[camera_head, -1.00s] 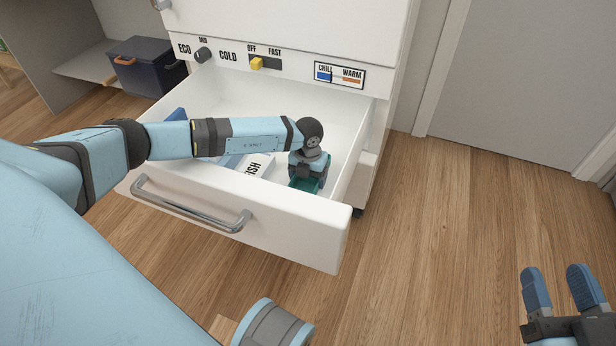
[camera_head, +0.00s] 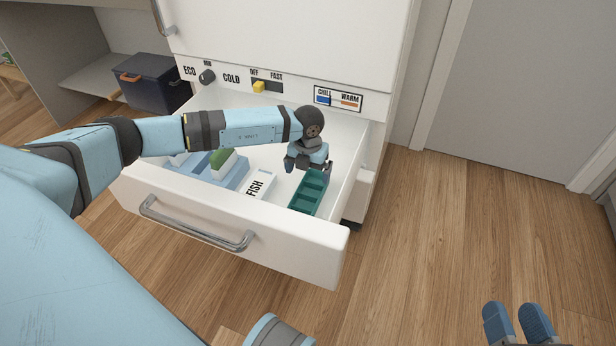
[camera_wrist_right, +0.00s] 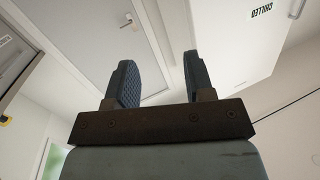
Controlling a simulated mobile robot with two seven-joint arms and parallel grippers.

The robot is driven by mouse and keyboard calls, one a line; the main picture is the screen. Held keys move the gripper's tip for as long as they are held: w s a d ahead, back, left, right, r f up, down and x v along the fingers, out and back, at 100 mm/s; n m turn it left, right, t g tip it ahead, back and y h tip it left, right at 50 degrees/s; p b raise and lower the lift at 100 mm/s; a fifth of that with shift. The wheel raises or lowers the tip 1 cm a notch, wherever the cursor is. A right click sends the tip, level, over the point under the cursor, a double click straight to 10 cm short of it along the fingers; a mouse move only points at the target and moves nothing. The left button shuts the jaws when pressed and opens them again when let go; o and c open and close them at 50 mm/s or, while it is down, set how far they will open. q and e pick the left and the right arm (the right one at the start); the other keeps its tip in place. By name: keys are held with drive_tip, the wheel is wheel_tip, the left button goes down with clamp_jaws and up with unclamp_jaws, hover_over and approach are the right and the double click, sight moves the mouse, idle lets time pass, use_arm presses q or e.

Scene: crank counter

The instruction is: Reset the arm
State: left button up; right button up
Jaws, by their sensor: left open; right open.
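My left arm reaches over the open white drawer (camera_head: 215,239), and my left gripper (camera_head: 306,172) hangs inside it. The gripper is above the far end of a teal divided tray (camera_head: 309,190), with its fingertips partly hidden by the wrist. I cannot tell whether it touches the tray. My right gripper (camera_head: 518,322) is low at the right of the head view, over the floor, apart from everything. In the right wrist view its two blue fingers (camera_wrist_right: 153,84) stand apart with nothing between them.
The drawer holds a white box marked FISH (camera_head: 262,186) and a blue tray (camera_head: 228,172) with a green-topped block (camera_head: 222,160). Above are a dark knob (camera_head: 207,77), a yellow slider (camera_head: 259,87) and a CHILL/WARM panel (camera_head: 338,98). A dark blue cooler (camera_head: 150,80) stands left. Floor at right is clear.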

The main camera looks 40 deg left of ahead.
use_arm(q)
drive_tip(key=shift+r, duration=0.8)
drive_tip(key=shift+r, duration=0.1)
